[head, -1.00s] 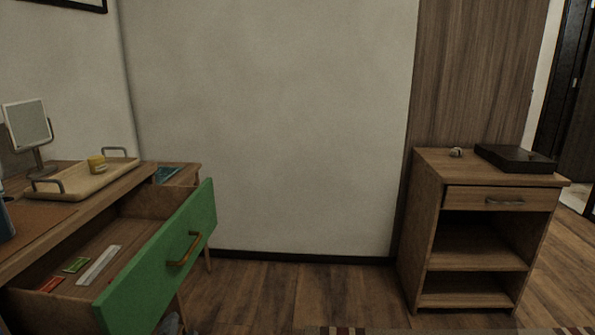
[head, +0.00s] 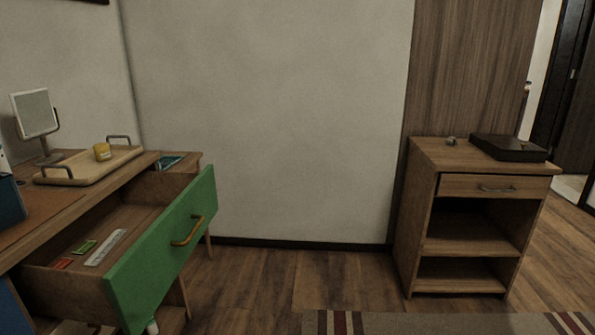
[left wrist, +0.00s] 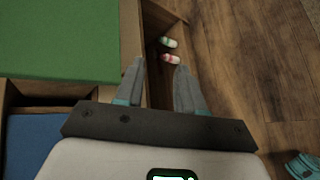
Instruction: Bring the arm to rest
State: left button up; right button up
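My left gripper (left wrist: 160,63) shows in the left wrist view with its two grey fingers apart and nothing held between them. It hangs in front of an open wooden compartment with two small bottles, one with a green part (left wrist: 168,42) and one with a red part (left wrist: 171,58). Neither arm shows in the head view, and my right gripper is in no view.
A green-fronted drawer (head: 165,255) stands open from the desk at left, holding small flat items. A tray (head: 90,170) and a mirror (head: 34,112) stand on the desk. A wooden cabinet (head: 430,155) stands right. Floor between is clear, with a rug (head: 400,324) in front.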

pick_arm(q)
jog(key=s+d+f+m+g+h, duration=0.1)
jog(key=s+f+m+g+h, duration=0.2)
jog(key=f, duration=0.7)
jog(key=s+d+f+m+g+h, duration=0.15)
jog(key=s+f+m, duration=0.3)
jog(key=f, duration=0.65)
jog(key=s+d+f+m+g+h, duration=0.5)
jog(key=s+d+m, duration=0.55)
jog(key=m, duration=0.65)
notch_tip(320, 180, up, 27)
jog(key=s+a+g+p, duration=0.1)
jog(key=p, duration=2.7)
jog(key=shift+s+a+y, duration=0.15)
jog(key=shift+s+y, duration=0.2)
jog(key=shift+g, duration=0.25)
jog(key=shift+a, duration=0.1)
